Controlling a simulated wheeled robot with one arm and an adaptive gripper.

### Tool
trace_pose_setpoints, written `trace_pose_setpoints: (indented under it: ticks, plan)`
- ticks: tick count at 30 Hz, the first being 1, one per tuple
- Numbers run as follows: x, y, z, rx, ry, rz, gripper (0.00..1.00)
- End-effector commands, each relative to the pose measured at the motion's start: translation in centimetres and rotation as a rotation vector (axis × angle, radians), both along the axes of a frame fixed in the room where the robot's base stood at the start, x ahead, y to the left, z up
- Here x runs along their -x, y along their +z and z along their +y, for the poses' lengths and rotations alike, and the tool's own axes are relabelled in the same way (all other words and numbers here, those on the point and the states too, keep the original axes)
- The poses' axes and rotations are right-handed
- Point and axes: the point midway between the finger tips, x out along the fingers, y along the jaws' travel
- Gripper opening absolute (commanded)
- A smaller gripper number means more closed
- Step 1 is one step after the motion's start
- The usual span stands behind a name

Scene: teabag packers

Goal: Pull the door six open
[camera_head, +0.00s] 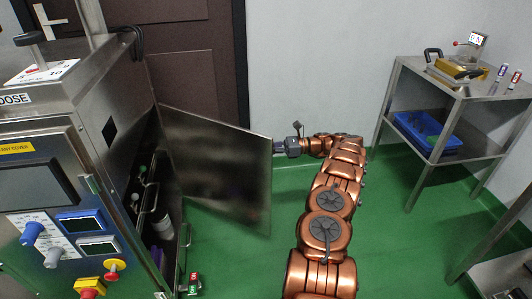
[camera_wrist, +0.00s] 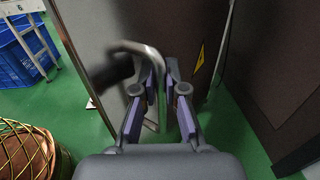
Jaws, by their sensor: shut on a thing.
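The metal door (camera_head: 215,170) stands swung wide open from the side of the steel machine (camera_head: 45,135), showing the dark inside. My gripper (camera_head: 281,147) is at the door's outer edge in the head view. In the wrist view, my gripper (camera_wrist: 163,78) is shut on the curved metal door handle (camera_wrist: 132,47), with the bar running between its fingers. The door face (camera_wrist: 93,25) fills the area behind the handle there. The handle is hidden in the head view. No door number can be read.
A steel side table (camera_head: 410,90) with a blue crate (camera_head: 408,128) on its lower shelf stands at the right. A brown door (camera_head: 195,50) is behind the machine. Green floor (camera_head: 385,245) is clear to the right of my arm.

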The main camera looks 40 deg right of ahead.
Motion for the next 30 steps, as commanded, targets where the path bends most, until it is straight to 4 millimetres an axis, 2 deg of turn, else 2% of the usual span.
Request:
trace_pose_setpoints:
  ticks: [15, 16, 23, 30]
  plan:
    - [-0.19, -0.06, 0.05, -0.002, 0.005, 0.002, 0.0]
    - [-0.19, -0.06, 0.05, -0.002, 0.005, 0.002, 0.13]
    - [-0.1, -0.02, -0.1, -0.001, 0.002, 0.002, 0.37]
    - [-0.06, 0.0, -0.15, -0.001, 0.001, 0.001, 0.37]
